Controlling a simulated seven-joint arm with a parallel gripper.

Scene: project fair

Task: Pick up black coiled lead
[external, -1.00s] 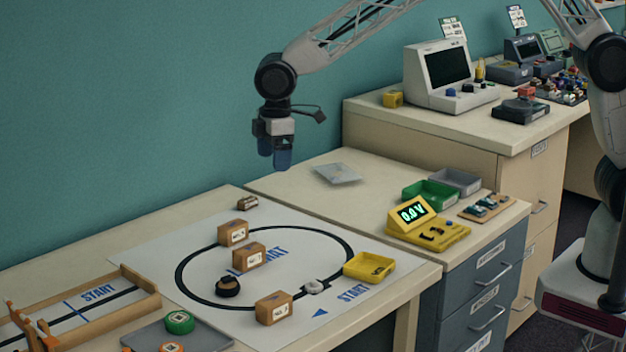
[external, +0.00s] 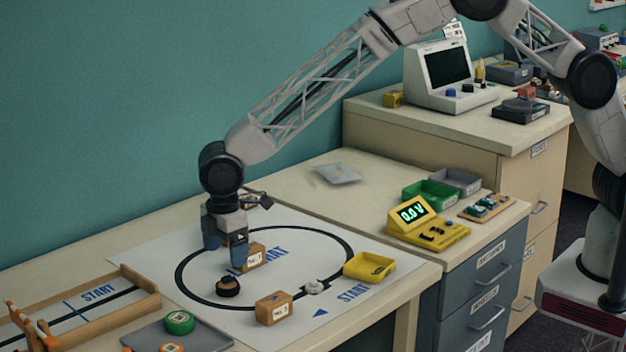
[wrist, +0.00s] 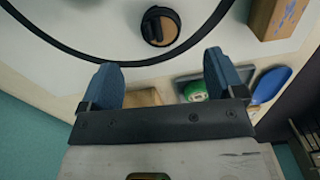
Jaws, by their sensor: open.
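My gripper (external: 224,250) is above the mat, just behind and above the coil in the external view. Its two blue fingers are apart with nothing between them. In the wrist view my gripper (wrist: 163,68) points toward the coil, which lies beyond the fingertips and apart from them.
A brown labelled box (external: 250,256) stands right beside my gripper, and another (external: 274,308) stands in front. A yellow tray (external: 370,266) lies at the mat's right. A grey tray (external: 205,338) with green and orange rolls and a wooden frame (external: 140,300) are at the left front.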

